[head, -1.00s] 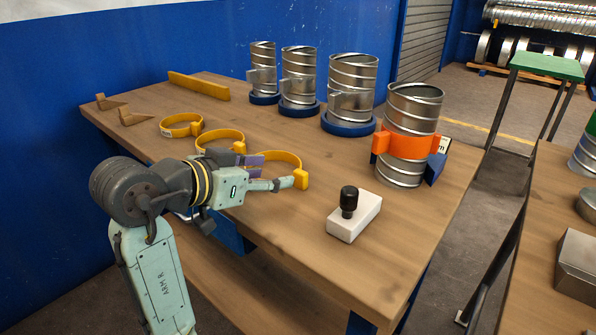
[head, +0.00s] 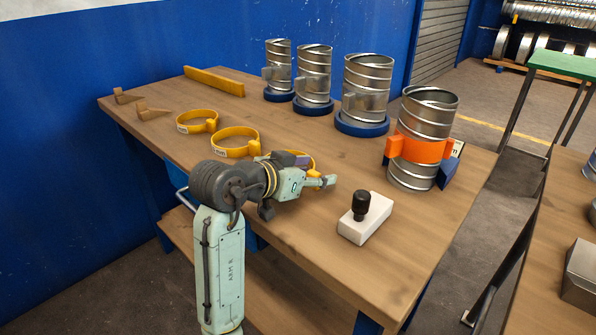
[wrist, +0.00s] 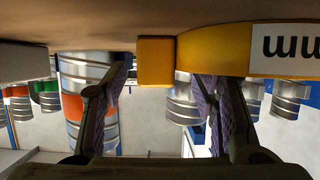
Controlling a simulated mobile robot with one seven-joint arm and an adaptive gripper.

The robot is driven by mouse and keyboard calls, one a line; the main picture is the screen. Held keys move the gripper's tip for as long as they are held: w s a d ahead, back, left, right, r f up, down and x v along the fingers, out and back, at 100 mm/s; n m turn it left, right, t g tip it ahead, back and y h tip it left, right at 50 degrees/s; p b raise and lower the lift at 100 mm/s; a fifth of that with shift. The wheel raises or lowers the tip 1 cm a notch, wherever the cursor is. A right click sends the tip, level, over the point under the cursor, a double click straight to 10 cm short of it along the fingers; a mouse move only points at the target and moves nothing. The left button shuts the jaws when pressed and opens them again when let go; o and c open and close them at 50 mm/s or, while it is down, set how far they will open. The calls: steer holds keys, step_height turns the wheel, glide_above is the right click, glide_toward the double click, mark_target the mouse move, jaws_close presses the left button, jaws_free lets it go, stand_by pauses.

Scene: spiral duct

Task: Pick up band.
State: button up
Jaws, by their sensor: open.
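Two yellow bands lie on the workbench, a far one (head: 197,122) and a middle one (head: 236,142). A third yellow band (head: 311,162) is mostly hidden behind my gripper (head: 313,171) in the head view. In the wrist view, that band (wrist: 212,52) with a white label spans the upper right, its square end tab (wrist: 155,60) to the left. My gripper (wrist: 163,100) is open, its purple-padded fingers either side of the tab in this view. I cannot tell whether they touch it. An orange band (head: 420,149) is around the nearest metal duct (head: 426,108).
A white block with a black knob (head: 364,218) sits right of my gripper. Several ducts on blue bases (head: 362,125) stand along the back. A yellow bar (head: 214,82) and wooden wedges (head: 150,111) lie at the far left. The bench front (head: 330,255) is clear.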

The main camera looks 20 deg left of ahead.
steer(key=shift+c, duration=0.6)
steer(key=c, duration=1.1)
steer(key=shift+r, duration=0.15)
